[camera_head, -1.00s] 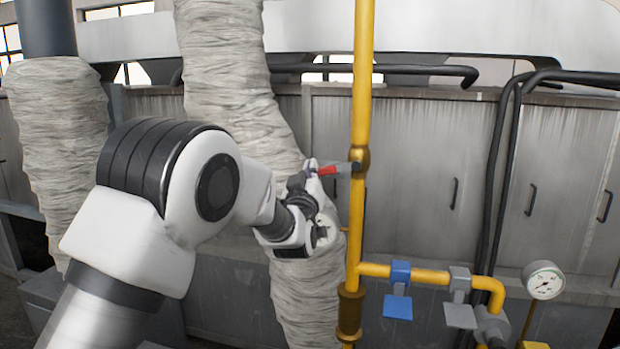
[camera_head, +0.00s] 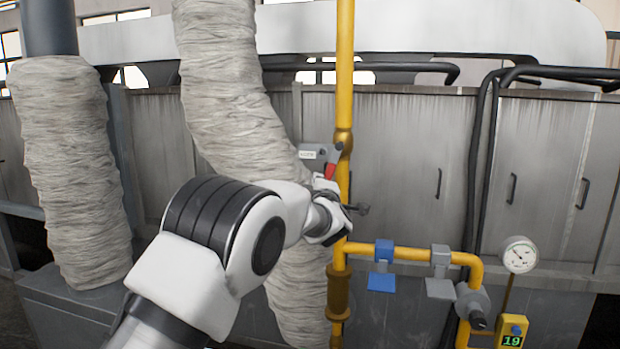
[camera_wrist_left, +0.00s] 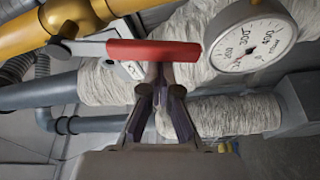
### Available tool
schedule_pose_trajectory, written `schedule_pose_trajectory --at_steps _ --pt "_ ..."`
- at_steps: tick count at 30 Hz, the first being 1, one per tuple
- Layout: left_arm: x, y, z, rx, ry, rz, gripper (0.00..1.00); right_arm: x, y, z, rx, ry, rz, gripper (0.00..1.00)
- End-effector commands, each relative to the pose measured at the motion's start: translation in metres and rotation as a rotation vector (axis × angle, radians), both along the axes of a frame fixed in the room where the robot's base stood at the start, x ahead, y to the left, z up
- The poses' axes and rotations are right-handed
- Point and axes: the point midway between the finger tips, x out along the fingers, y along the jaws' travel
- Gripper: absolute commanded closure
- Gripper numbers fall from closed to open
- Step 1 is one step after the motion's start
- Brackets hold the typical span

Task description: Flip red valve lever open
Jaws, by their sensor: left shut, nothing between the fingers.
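The red valve lever (camera_head: 330,171) hangs steeply down from its grey arm at the brass valve (camera_head: 344,139) on the vertical yellow pipe (camera_head: 345,55). In the wrist view the red grip (camera_wrist_left: 155,51) lies across the picture, right above my fingertips. My left gripper (camera_head: 326,184) is just below the lever's lower end in the head view, its fingers partly hidden by my wrist. In the wrist view the left gripper's fingers (camera_wrist_left: 158,76) are together and hold nothing. They are at or very close to the red grip; contact is unclear. My right gripper is not in view.
A pressure gauge (camera_wrist_left: 252,42) is close to the lever in the wrist view. Blue (camera_head: 382,282) and grey (camera_head: 440,288) handles sit on the lower yellow pipe. A wrapped duct (camera_head: 225,95) is behind my arm. Another gauge (camera_head: 519,255) is at right.

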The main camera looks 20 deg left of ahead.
Motion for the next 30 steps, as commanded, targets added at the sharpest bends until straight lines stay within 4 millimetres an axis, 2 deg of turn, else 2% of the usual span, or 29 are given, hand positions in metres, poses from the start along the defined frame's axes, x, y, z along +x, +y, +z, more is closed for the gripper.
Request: schedule_pose_trajectory --at_steps 9,18,30 --pt "0.002 -0.022 -0.008 -0.234 -0.018 -0.002 1.0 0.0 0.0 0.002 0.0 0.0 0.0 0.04" --pt "0.002 -0.032 -0.011 -0.231 -0.017 -0.002 1.0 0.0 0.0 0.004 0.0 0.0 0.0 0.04" --pt "0.003 -0.035 -0.012 -0.23 -0.016 -0.003 1.0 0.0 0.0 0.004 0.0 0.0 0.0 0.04"
